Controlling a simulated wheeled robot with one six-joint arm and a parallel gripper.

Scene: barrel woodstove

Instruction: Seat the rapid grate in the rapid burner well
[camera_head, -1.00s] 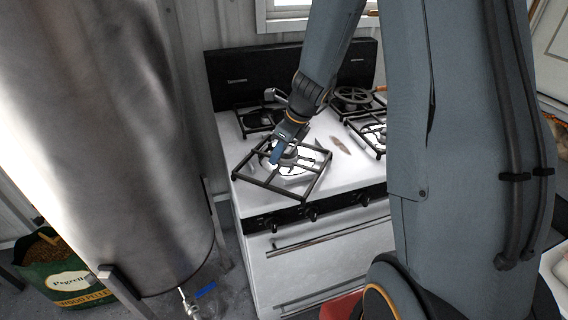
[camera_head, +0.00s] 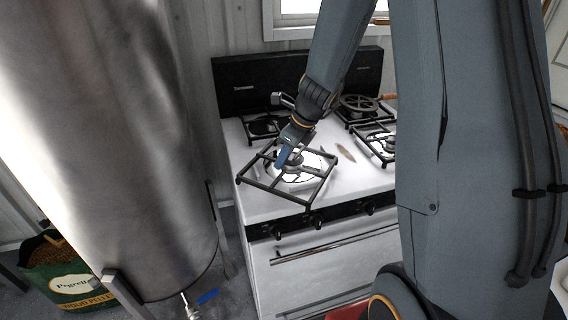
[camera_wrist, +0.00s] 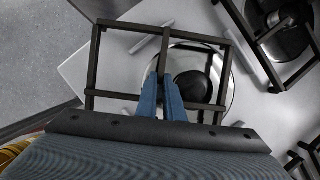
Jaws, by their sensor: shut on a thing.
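The rapid grate (camera_head: 273,194) is a black square frame with crossing bars. My gripper (camera_head: 284,161) is shut on it from above, over the front left of the white stove top. In the wrist view, the blue fingers (camera_wrist: 166,88) pinch the grate's middle bar (camera_wrist: 165,46). The burner well (camera_head: 312,175) is a shiny round bowl with a dark burner cap (camera_wrist: 192,86) inside. In the wrist view, the grate lies off-centre over the well, reaching further left, and the well's right rim shows outside the frame. I cannot tell whether the grate touches the stove top.
Other black grates stand at the back left (camera_head: 262,127), back right (camera_head: 360,108) and front right (camera_head: 378,143). A large metal barrel (camera_head: 120,150) stands close to the stove's left side. A pellet bag (camera_head: 62,272) is on the floor. Knobs (camera_head: 316,222) line the stove front.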

